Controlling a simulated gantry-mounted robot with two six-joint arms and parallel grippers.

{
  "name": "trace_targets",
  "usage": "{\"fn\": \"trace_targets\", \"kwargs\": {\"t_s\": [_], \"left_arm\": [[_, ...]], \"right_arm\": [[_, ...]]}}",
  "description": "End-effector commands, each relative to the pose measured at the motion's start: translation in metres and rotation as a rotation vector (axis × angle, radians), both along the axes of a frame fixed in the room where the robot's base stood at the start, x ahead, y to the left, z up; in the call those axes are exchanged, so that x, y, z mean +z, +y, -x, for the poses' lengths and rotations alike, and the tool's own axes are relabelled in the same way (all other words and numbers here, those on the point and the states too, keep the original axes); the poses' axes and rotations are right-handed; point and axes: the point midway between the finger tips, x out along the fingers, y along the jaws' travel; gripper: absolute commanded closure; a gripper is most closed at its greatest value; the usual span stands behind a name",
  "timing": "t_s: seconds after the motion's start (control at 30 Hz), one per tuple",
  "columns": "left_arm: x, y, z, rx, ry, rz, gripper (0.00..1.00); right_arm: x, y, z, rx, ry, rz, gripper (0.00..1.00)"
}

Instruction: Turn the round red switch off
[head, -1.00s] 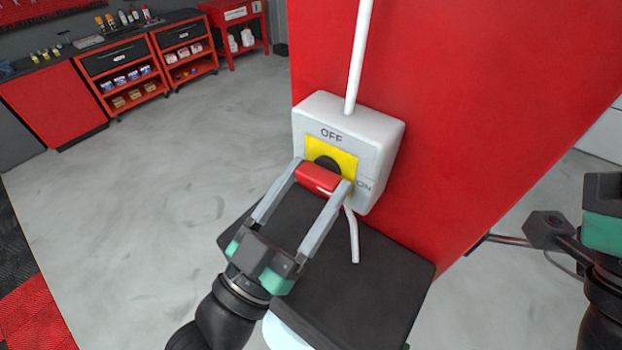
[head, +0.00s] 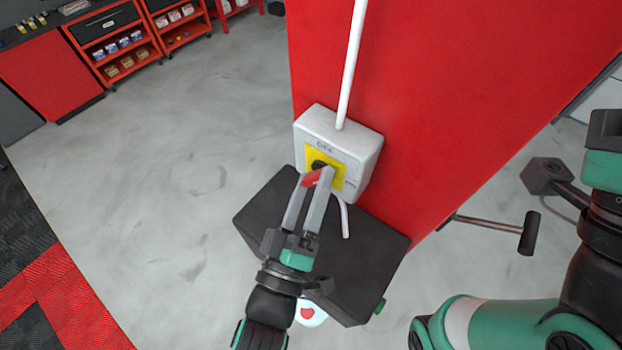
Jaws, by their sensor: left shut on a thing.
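The switch box (head: 368,150) is a pale grey box on the side of a red cabinet, with a yellow plate (head: 339,178) on its face. The OFF label is at the top of the face and the ON label at its right. The round red switch (head: 311,179) has a red grip in front of a dark hub. My left gripper (head: 318,178) is shut on the red grip, with one grey finger on each side, coming from below. The fingers hide much of the grip, so its exact angle is hard to read. My right arm is at the right edge; its fingertips do not show.
A white conduit (head: 351,70) runs up from the box and a short pale cable (head: 345,218) hangs below it. A black block (head: 350,265) juts out under the box. The red cabinet (head: 450,100) fills the middle right. Open grey floor (head: 180,190) lies left.

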Motion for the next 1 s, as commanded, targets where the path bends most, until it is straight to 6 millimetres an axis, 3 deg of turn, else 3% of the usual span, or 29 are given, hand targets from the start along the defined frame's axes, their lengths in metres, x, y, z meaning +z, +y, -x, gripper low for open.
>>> {"fn": "trace_targets", "kwargs": {"t_s": [0.27,0.6,1.0], "left_arm": [[0.002,-0.001,0.001,-0.003,0.152,0.211,0.81],[0.006,-0.001,0.001,-0.002,0.316,0.426,0.81],[0.005,-0.001,0.001,-0.003,0.400,0.538,0.81]], "right_arm": [[-0.011,0.000,0.000,0.000,0.000,0.000,1.00],[0.001,0.000,0.000,0.000,0.000,0.000,1.00],[0.011,0.000,0.000,0.000,0.000,0.000,1.00]]}}
